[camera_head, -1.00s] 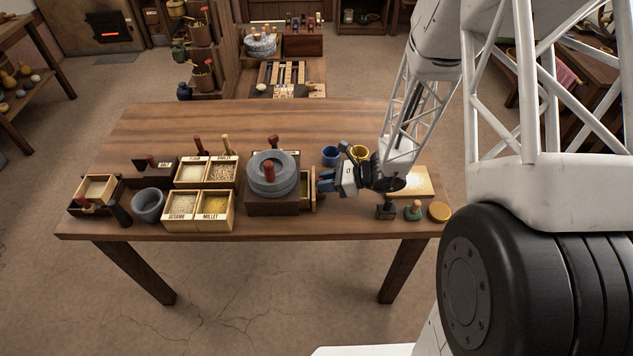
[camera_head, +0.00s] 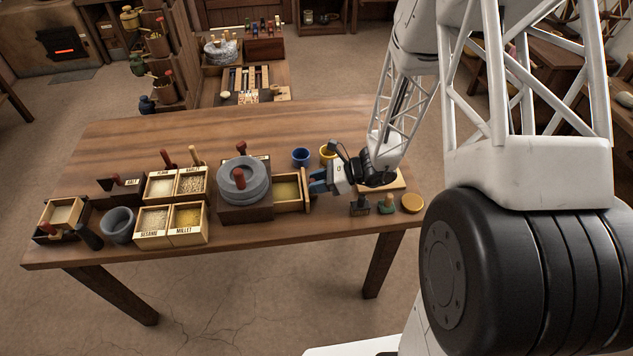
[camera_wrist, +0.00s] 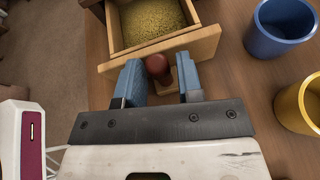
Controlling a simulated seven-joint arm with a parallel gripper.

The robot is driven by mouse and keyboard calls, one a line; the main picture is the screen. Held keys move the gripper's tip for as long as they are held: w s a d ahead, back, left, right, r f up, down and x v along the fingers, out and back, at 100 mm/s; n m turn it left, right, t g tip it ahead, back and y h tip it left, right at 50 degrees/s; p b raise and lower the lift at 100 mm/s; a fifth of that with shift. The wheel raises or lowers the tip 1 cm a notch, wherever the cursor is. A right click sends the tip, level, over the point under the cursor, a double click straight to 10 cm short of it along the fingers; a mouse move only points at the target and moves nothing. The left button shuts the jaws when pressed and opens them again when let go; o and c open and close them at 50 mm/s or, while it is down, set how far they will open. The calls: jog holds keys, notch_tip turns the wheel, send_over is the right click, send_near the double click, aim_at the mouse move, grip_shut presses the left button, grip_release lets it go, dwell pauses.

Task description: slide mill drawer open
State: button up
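The mill (camera_head: 230,205) is a round grey stone on a dark wooden base, with a red-brown handle on top. Its drawer (camera_head: 288,190) stands pulled out to the right, with yellow-green grain inside. In the wrist view the drawer (camera_wrist: 148,46) shows its pale wooden front, with a red-brown knob (camera_wrist: 158,69) on it. In the head view my gripper (camera_head: 314,183) is at the drawer front; the knob is hidden there.
A blue cup (camera_head: 301,157) and a yellow cup (camera_head: 327,153) stand behind my gripper. Small stamps (camera_head: 361,206) and a round yellow lid (camera_head: 411,203) lie near the table's right end. Grain boxes (camera_head: 172,222) and a grey bowl (camera_head: 119,224) are left of the mill.

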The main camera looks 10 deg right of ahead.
jog(key=shift+d, duration=0.1)
jog(key=shift+v, duration=3.8)
jog(key=shift+s, duration=0.1)
jog(key=s+d+r+n+h, duration=0.1)
jog(key=s+r+n+h, duration=0.5)
jog(key=s+r+n, duration=0.4)
jog(key=s+d+r+n+t+h, duration=0.1)
jog(key=s+r+n+h, duration=0.6)
jog(key=s+r, duration=0.9)
jog(key=shift+r+n+h, duration=0.3)
jog(key=shift+r+n, duration=1.3)
jog(key=shift+r, duration=0.85)
jog(key=shift+w, duration=0.1)
